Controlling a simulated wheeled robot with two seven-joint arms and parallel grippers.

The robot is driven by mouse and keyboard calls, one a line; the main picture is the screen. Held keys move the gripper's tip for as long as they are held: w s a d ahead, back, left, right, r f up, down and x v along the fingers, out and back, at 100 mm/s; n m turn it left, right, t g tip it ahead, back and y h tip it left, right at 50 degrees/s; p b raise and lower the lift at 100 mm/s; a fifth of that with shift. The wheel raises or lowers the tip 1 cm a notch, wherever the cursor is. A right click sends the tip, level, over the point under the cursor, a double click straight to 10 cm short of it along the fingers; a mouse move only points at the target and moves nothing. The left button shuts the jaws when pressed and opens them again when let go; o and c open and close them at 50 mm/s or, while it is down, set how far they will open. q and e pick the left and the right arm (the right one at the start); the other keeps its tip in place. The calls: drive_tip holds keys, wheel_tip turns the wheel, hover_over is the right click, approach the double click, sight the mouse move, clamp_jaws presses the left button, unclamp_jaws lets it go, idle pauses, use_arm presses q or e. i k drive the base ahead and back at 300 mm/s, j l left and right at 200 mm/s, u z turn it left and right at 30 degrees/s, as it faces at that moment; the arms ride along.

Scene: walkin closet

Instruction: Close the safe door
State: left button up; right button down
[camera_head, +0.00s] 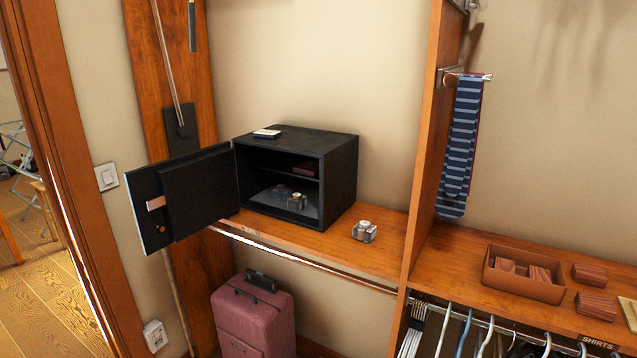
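A black safe (338,174) stands on the wooden shelf in the head view, left of the middle. Its door (205,187) is wide open and swung out to the left, past the shelf's front edge. The door's inner face shows, with a small metal plate and a round orange-brown part near its free edge. Inside the safe is a shelf with a dark reddish item (306,168) on it, and a small metallic object (296,201) sits on the safe's floor. Neither of my grippers is in view.
A small silver and white object (364,232) stands on the shelf (335,243) right of the safe. A small booklet (267,133) lies on the safe. A clothes rail (300,260) runs below the shelf's front. A maroon suitcase (255,318) stands below. A wooden upright (428,150) bounds the right.

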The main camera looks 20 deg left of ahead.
sight(200, 188)
drive_tip(key=j+z, duration=0.1)
drive_tip(key=j, duration=0.75)
drive_tip(key=i+j+z, duration=0.1)
drive_tip(key=j, duration=0.7)
drive_tip(key=j+z, duration=0.1)
drive_tip(key=j, duration=0.75)
drive_tip(key=j+z, duration=0.15)
drive_tip(key=j, duration=0.7)
drive_tip(key=k+j+z, duration=0.1)
drive_tip(key=j, duration=0.7)
drive_tip(key=k+j+z, duration=0.1)
drive_tip(key=j, duration=0.75)
